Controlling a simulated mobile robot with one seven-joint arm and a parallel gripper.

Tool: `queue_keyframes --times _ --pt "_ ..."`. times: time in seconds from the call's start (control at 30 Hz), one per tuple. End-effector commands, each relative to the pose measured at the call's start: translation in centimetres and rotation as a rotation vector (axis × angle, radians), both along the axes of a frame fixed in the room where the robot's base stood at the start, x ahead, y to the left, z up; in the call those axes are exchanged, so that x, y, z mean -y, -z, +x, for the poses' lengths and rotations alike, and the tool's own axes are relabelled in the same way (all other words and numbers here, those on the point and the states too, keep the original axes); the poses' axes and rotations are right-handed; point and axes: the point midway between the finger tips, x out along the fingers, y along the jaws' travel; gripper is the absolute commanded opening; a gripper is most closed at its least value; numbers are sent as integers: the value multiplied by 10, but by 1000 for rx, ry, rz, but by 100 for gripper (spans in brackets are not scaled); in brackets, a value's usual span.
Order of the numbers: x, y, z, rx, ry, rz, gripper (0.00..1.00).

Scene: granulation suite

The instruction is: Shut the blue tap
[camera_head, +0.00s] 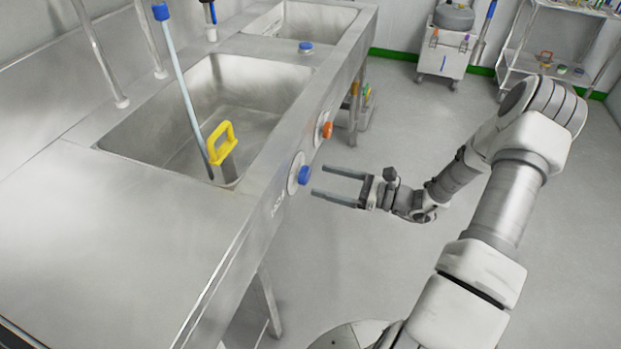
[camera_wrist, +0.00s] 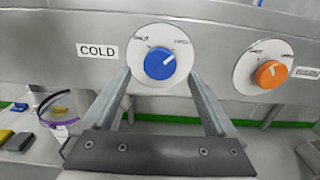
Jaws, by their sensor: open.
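The blue tap (camera_head: 304,175) is a round knob on a white dial on the sink unit's front panel. In the wrist view the blue knob (camera_wrist: 159,66) sits beside a "COLD" label. Its white pointer line is turned to the upper right, toward the blurred right-hand word. The word at the dial's upper left looks like "SHUT". My gripper (camera_head: 319,181) is open and empty, its two fingers pointing at the blue knob from the right in the head view. In the wrist view the fingers reach up on either side below the knob, apparently short of it.
An orange knob (camera_wrist: 271,74) on its own white dial is to the right of the blue one. The steel sink unit (camera_head: 120,215) has a basin holding a yellow-handled item (camera_head: 222,143). A trolley (camera_head: 446,52) stands far back. Floor around the arm is clear.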

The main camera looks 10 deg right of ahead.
Motion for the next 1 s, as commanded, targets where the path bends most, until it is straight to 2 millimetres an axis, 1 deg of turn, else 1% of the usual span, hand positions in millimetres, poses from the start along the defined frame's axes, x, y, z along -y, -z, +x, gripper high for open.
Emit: queue_keyframes --times 0.03,0.1,0.3,0.43,0.67,0.8,0.97,1.0 --pt "-9 1 5 0 -4 0 92" --pt "-19 1 11 0 -4 1 92" --pt "-35 0 23 0 -1 0 92" --pt "-39 0 26 -1 -1 -1 92" --pt "-39 0 26 -1 0 -1 92" --pt "-39 0 26 -1 0 -1 67" --pt "-39 0 26 -1 0 -1 38" --pt "-39 0 26 0 0 0 31"
